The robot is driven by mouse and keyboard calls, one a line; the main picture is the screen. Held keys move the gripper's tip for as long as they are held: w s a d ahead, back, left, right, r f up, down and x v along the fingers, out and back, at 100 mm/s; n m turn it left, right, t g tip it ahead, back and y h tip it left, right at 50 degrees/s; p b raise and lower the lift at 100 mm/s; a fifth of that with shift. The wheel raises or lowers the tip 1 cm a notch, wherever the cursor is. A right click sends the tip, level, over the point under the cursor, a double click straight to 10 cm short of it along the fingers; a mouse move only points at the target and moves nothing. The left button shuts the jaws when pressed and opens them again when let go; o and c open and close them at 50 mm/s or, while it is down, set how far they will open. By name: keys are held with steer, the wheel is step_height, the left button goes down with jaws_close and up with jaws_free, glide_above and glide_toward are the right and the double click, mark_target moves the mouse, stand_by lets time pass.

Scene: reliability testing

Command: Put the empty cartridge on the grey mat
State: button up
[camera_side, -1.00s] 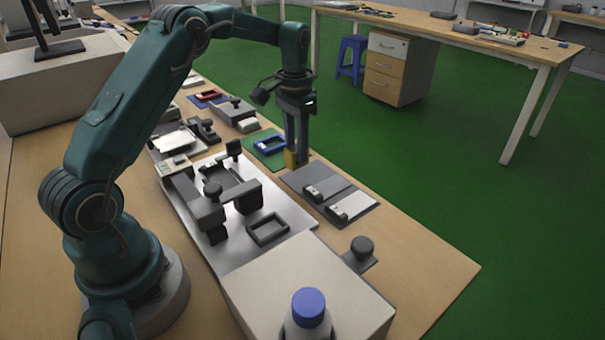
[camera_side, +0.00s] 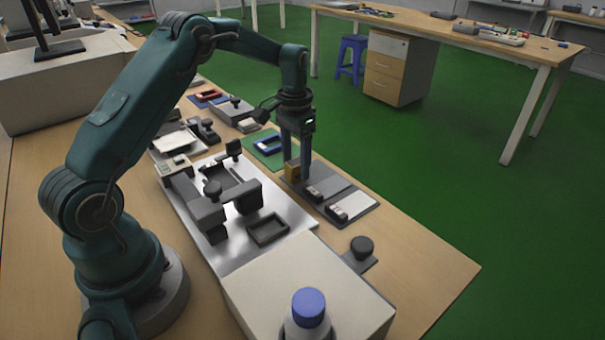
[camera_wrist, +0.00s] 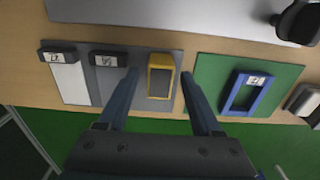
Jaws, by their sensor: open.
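The yellow cartridge (camera_wrist: 160,80) is an open frame with a grey middle, standing on the grey mat (camera_wrist: 138,59) near one edge. In the side view it shows as a small yellow block (camera_side: 291,171) at the left end of the grey mat (camera_side: 337,180). My gripper (camera_wrist: 160,75) is open, with one finger on each side of the cartridge and a gap showing at both sides. In the side view my gripper (camera_side: 298,174) reaches down to the mat and partly hides the cartridge.
A small marked block (camera_wrist: 108,59) sits on the grey mat. Beside it lies a white mat (camera_wrist: 70,83) with another marked block (camera_wrist: 57,55). A green mat (camera_wrist: 213,75) with a blue frame (camera_wrist: 246,93) lies on the other side. A metal plate with a fixture (camera_side: 238,200) stands close by.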

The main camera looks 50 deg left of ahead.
mark_target(296, 161)
steer(key=shift+r, duration=0.1)
steer(key=s+d+r+t, duration=0.1)
steer(key=d+r, duration=0.1)
steer(key=r, duration=0.6)
steer(key=s+d+r, duration=0.2)
steer(key=r, duration=0.7)
steer(key=s+d+f+t, duration=0.2)
steer(key=s+d, duration=0.2)
steer(key=s, duration=0.4)
steer(key=s+d+f+t, duration=0.1)
steer(key=s+d, duration=0.3)
steer(key=s, duration=0.5)
steer(key=shift+s+d+f+t, duration=0.2)
steer(key=shift+d+f+t, duration=0.15)
steer(key=shift+t, duration=0.45)
steer(key=shift+a, duration=0.1)
